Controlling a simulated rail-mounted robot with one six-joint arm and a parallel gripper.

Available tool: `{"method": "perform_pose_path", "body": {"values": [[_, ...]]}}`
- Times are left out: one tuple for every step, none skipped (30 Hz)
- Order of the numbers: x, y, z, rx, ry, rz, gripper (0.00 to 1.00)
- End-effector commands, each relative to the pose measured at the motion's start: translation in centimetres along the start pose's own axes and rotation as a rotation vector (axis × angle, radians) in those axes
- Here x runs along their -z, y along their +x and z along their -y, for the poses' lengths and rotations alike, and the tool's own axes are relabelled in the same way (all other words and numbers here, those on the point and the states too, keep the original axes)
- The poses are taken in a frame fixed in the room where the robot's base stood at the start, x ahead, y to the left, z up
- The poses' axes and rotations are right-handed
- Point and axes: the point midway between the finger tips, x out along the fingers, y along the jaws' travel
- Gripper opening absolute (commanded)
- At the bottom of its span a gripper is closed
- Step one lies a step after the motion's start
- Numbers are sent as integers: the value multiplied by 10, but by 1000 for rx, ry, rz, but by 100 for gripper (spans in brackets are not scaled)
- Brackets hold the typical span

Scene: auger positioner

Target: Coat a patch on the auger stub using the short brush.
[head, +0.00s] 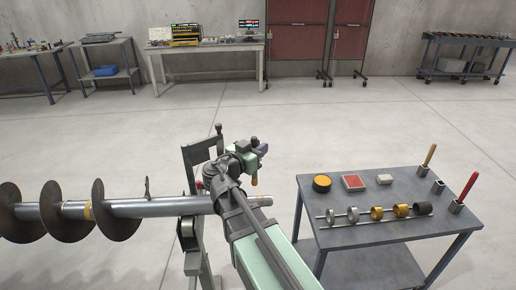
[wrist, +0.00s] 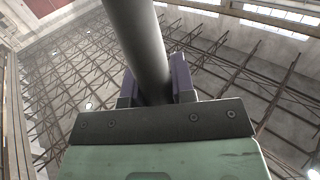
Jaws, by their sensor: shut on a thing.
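The auger (head: 70,210) lies level at the left, with dark spiral flights and a grey shaft running right. Its stub end (head: 262,201) shows just past my arm, which hides part of the shaft. My gripper (head: 262,149) is above this end. In the wrist view its purple-padded fingers (wrist: 155,88) are shut on a thick grey cylinder, seemingly the handle of the short brush (wrist: 138,40). A small yellowish tip (head: 254,181) shows below the gripper, just above the stub; I cannot tell whether it touches. The bristles are not clear.
A grey table (head: 400,245) at the right holds a yellow-topped round tin (head: 321,183), a red pad (head: 353,182), a pale block (head: 384,179) and a rod of rings (head: 376,214). An empty holder (head: 438,187) stands between a wooden handle (head: 430,155) and a red handle (head: 467,186).

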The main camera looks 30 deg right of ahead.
Motion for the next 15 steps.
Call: {"method": "perform_pose_path", "body": {"values": [[10, 0, 0, 0, 0, 0, 0], [12, 0, 0, 0, 0, 0, 0], [15, 0, 0, 0, 0, 0, 0], [16, 0, 0, 0, 0, 0, 0], [18, 0, 0, 0, 0, 0, 0], [19, 0, 0, 0, 0, 0, 0], [20, 0, 0, 0, 0, 0, 0], [20, 0, 0, 0, 0, 0, 0], [20, 0, 0, 0, 0, 0, 0], [19, 0, 0, 0, 0, 0, 0], [19, 0, 0, 0, 0, 0, 0], [19, 0, 0, 0, 0, 0, 0], [18, 0, 0, 0, 0, 0, 0], [18, 0, 0, 0, 0, 0, 0], [18, 0, 0, 0, 0, 0, 0]]}}
